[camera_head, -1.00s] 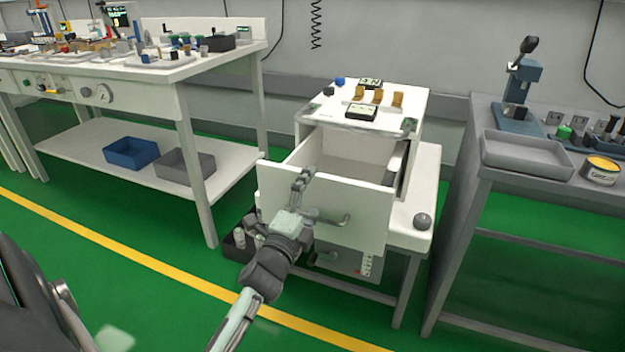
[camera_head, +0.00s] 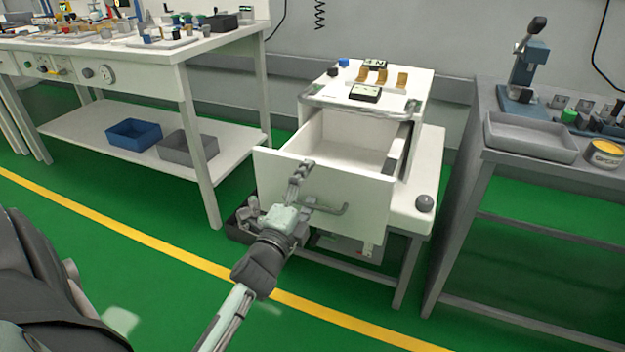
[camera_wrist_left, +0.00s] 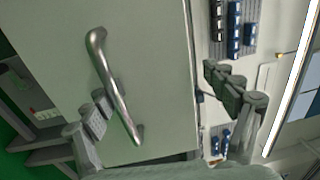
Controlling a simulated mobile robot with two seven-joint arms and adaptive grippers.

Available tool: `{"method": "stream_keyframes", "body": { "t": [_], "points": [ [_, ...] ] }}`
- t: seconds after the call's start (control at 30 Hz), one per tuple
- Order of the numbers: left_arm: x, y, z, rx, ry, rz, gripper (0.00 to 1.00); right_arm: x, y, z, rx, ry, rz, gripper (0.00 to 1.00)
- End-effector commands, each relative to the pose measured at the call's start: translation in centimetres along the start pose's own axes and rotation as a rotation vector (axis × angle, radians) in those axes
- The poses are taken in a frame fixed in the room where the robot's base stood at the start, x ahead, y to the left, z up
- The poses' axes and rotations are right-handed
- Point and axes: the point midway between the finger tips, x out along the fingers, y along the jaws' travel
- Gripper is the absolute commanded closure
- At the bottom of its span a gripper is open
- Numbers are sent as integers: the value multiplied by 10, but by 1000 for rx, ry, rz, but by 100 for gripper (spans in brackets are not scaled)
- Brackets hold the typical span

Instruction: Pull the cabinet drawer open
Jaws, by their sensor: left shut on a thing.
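The white cabinet (camera_head: 425,95) stands in the middle of the head view with its top drawer pulled out. The open drawer interior (camera_head: 345,145) looks empty. The drawer front (camera_head: 360,190) carries a grey bar handle (camera_head: 333,209), which also shows in the left wrist view (camera_wrist_left: 115,88). My right gripper is not in view.
Small items and switches (camera_head: 375,78) sit on the cabinet top. A white workbench (camera_head: 187,110) with a blue bin (camera_head: 133,134) and a grey bin stands left. A grey table (camera_head: 490,145) with a tray stands close on the right.

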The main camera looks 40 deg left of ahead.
Motion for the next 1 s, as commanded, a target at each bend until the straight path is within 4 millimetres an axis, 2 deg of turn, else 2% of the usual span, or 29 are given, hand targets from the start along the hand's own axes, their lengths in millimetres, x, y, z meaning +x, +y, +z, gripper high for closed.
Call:
{"method": "stream_keyframes", "body": {
  "t": [0.03, 0.27, 0.53, 0.7, 0.9, 0.93, 0.97, 1.0],
  "points": [
    [-1, -15, 1, 5, 2, -30, 38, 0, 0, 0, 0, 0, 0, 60],
    [-17, -13, 1, 4, 2, -29, 44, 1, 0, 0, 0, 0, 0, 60],
    [-37, -10, 1, 4, 1, -25, 63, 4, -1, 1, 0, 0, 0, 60],
    [-48, -10, 1, 4, 2, -27, 61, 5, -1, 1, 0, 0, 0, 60],
    [-51, -10, 1, 2, 3, -28, 59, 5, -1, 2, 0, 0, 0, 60],
    [-51, -11, 0, 2, 4, -29, 67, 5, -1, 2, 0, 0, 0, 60],
    [-51, -10, 0, 2, 4, -29, 80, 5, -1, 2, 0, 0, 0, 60],
    [-51, -10, 0, 1, 4, -26, 82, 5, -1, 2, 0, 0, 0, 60]
  ]
}}
